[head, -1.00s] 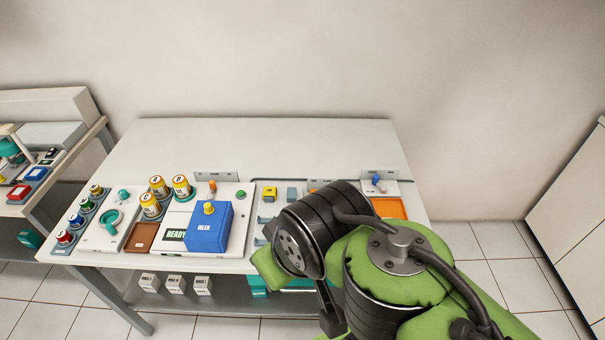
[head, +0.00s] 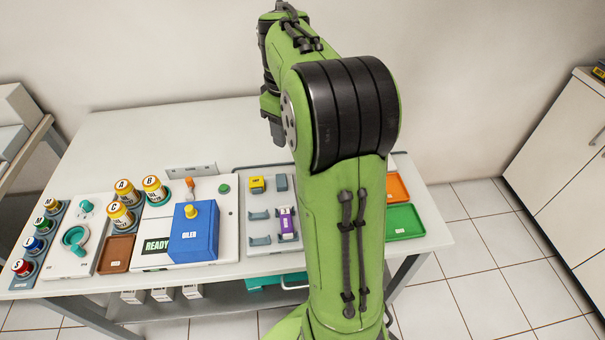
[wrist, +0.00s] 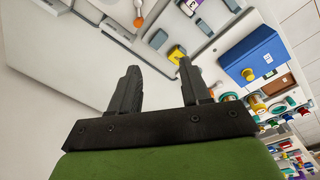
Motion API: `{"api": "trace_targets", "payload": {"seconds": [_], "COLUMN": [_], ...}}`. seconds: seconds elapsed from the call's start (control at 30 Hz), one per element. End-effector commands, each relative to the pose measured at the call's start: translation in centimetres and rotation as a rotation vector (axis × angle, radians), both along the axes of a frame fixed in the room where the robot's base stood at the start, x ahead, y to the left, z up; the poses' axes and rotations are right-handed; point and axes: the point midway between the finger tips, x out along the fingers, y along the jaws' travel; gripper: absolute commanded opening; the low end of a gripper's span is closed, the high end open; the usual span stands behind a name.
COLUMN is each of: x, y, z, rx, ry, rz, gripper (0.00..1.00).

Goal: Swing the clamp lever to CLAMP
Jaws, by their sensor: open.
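A small lever with an orange handle (head: 190,184) stands on the white panel behind the blue OILER box (head: 200,232). I cannot read a CLAMP mark on it. It also seems to show in the wrist view (wrist: 220,87), right of the fingers.
Yellow-topped jars (head: 123,191) stand left of the OILER box. Brackets and a purple-white box (head: 286,224) lie between it and my arm. Orange (head: 397,188) and green (head: 402,222) trays are at the right. The table's back left is clear.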

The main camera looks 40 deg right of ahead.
Motion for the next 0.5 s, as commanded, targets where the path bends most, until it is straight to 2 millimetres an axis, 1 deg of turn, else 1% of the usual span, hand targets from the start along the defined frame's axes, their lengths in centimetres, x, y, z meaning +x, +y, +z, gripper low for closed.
{"api": "trace_targets", "payload": {"seconds": [0.03, 0.1, 0.2, 0.27, 0.37, 0.47, 0.5], "x": [0.7, 1.2, 1.5, 1.5, 1.4, 1.4, 1.4], "y": [-2.5, -4.9, -6.6, -6.9, -6.8, -6.8, -6.8], "z": [-2.4, -4.2, -5.5, -5.9, -7.3, -9.7, -10.8], "rx": [0.021, 0.044, 0.062, 0.066, 0.068, 0.068, 0.068], "ry": [0.031, 0.056, 0.072, 0.076, 0.078, 0.078, 0.079], "rz": [0.006, 0.032, 0.052, 0.056, 0.058, 0.058, 0.058], "gripper": [0.47, 0.47, 0.47, 0.47, 0.47, 0.47, 0.47]}}
